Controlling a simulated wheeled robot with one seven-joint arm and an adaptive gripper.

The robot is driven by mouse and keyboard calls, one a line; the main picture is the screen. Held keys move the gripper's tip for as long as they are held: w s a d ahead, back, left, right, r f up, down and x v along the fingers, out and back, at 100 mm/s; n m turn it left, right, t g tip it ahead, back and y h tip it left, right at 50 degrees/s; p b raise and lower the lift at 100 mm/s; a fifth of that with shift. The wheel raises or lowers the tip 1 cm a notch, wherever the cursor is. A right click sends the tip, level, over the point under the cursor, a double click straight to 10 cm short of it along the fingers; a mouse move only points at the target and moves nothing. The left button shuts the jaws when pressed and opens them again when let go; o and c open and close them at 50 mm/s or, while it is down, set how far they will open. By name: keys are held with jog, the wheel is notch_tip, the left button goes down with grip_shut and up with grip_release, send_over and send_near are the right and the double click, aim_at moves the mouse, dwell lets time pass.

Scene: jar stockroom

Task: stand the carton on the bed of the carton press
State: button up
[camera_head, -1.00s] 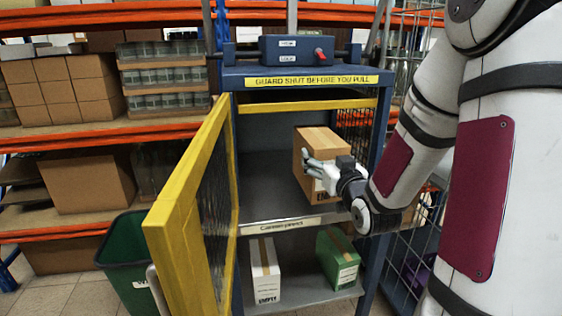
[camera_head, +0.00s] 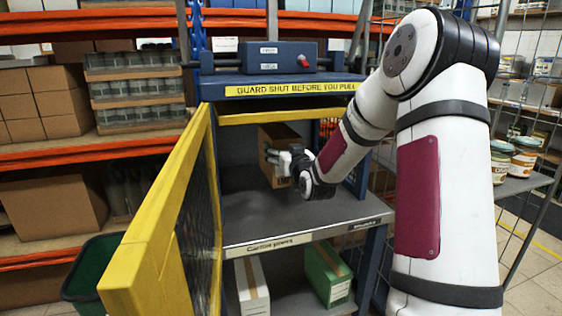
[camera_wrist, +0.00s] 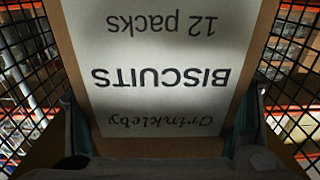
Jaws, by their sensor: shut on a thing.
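The brown carton (camera_head: 279,142) is inside the open bay of the blue carton press, toward the back. My gripper (camera_head: 277,160) is shut on its lower part. The wrist view shows the carton's white label (camera_wrist: 160,75) reading "BISCUITS", upside down in the picture, with a finger at each side. The carton looks upright, low over the grey bed (camera_head: 290,217); I cannot tell whether its base touches the bed. The fingers and wrist hide part of its lower front. The press's yellow mesh guard (camera_head: 160,215) stands open at the left.
A white carton (camera_head: 252,290) and a green carton (camera_head: 327,274) stand on the shelf below the bed. A green bin (camera_head: 92,265) is left of the guard. A control box with a red knob (camera_head: 308,62) tops the press. The bed's front is clear.

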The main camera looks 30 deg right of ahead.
jog(key=shift+x, duration=0.85)
jog(key=shift+f+b, duration=0.6)
jog(key=shift+f, duration=1.2)
jog(key=shift+f, duration=0.1)
jog(key=o, duration=1.5)
jog(key=shift+s, duration=0.1)
